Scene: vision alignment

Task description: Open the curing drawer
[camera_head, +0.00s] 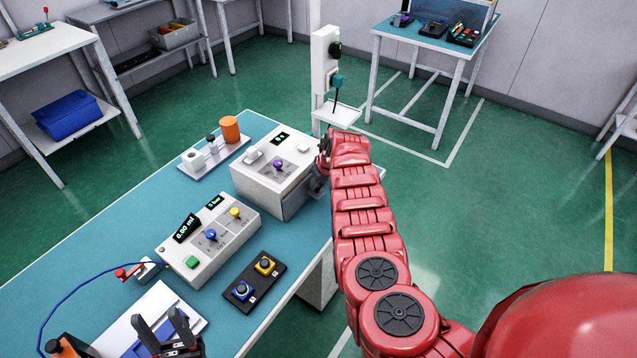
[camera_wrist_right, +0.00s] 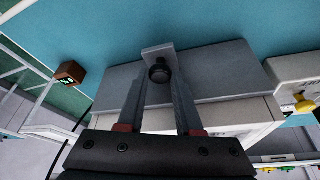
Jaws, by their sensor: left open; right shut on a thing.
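The curing unit (camera_head: 272,172) is a pale box with a small lit display and a purple knob, at the table's far right in the head view. My right gripper (camera_wrist_right: 160,85) is at its right side, shut on a dark round drawer knob (camera_wrist_right: 159,71) in front of a grey panel (camera_wrist_right: 215,72) in the right wrist view. My red right arm hides part of that side in the head view, and I cannot tell whether the drawer stands out. My left gripper (camera_head: 162,332) is open and empty over a white and blue tray (camera_head: 155,311) at the bottom left.
On the table, a dispenser box (camera_head: 208,240) with blue and yellow knobs stands beside a black button pad (camera_head: 255,281). An orange cylinder (camera_head: 229,129) stands behind. A white post (camera_head: 325,75) rises beyond the table. Green floor to the right is clear.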

